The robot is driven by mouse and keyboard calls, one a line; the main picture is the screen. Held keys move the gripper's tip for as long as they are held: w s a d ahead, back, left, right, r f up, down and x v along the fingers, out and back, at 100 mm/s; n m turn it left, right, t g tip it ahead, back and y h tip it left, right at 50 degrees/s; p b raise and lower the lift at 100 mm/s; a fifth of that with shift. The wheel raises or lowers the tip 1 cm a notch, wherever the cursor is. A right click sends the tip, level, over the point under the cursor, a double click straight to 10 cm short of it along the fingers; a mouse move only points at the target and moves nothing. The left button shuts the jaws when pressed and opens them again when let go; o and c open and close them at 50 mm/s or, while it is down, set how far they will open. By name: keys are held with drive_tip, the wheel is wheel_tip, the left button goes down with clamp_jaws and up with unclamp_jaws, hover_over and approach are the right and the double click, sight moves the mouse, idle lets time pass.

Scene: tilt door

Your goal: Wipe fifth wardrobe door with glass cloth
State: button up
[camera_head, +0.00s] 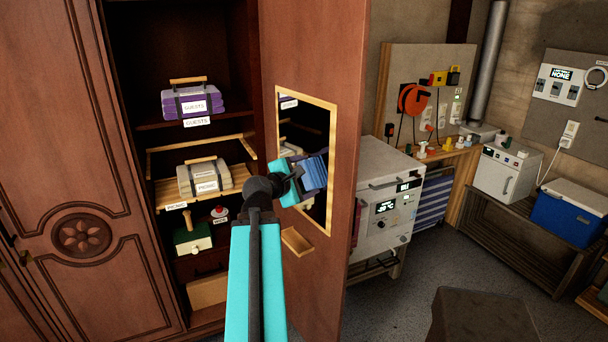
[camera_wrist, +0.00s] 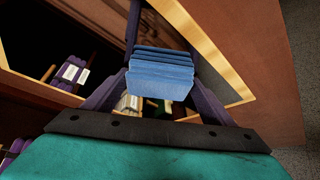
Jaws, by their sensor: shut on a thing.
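A brown wooden wardrobe door (camera_head: 300,62) stands open. Its inner side carries a mirror (camera_head: 318,212) in a pale wood frame (camera_head: 332,150). The mirror reflects shelf goods. My gripper (camera_head: 306,180) is in front of the mirror's middle and is shut on a folded blue cloth (camera_head: 315,172). The cloth also shows in the wrist view (camera_wrist: 160,76), pinched between the dark fingers. It lies over the mirror in both views; I cannot tell whether it touches the glass. My gripper and the cloth hide part of the mirror.
Wardrobe shelves left of the door hold a purple bundle (camera_head: 192,103), a grey bundle (camera_head: 205,178) and a green box (camera_head: 193,239). A small wooden tray (camera_head: 297,241) sits below the mirror. A white machine (camera_head: 385,200) stands behind the door; a dark block (camera_head: 492,315) is at front right.

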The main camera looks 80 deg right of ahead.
drive_tip(key=shift+a+f+b, duration=0.1)
drive_tip(key=shift+f+b, duration=0.05)
drive_tip(key=shift+b, duration=0.45)
drive_tip(key=shift+s+a+b, duration=0.5)
drive_tip(key=shift+b, duration=1.7)
drive_tip(key=w+a+b, duration=0.2)
drive_tip(key=a+b, duration=0.1)
drive_tip(key=b, duration=0.1)
drive_tip(key=shift+w, duration=0.35)
drive_tip(key=shift+w+a+r+b, duration=0.2)
drive_tip(key=shift+w+a+b, duration=0.4)
drive_tip(key=shift+a+b, duration=0.15)
drive_tip(key=shift+w+a+b, duration=0.95)
drive_tip(key=shift+a+b, duration=0.05)
drive_tip(key=shift+a, duration=0.15)
drive_tip(key=shift+w, duration=0.1)
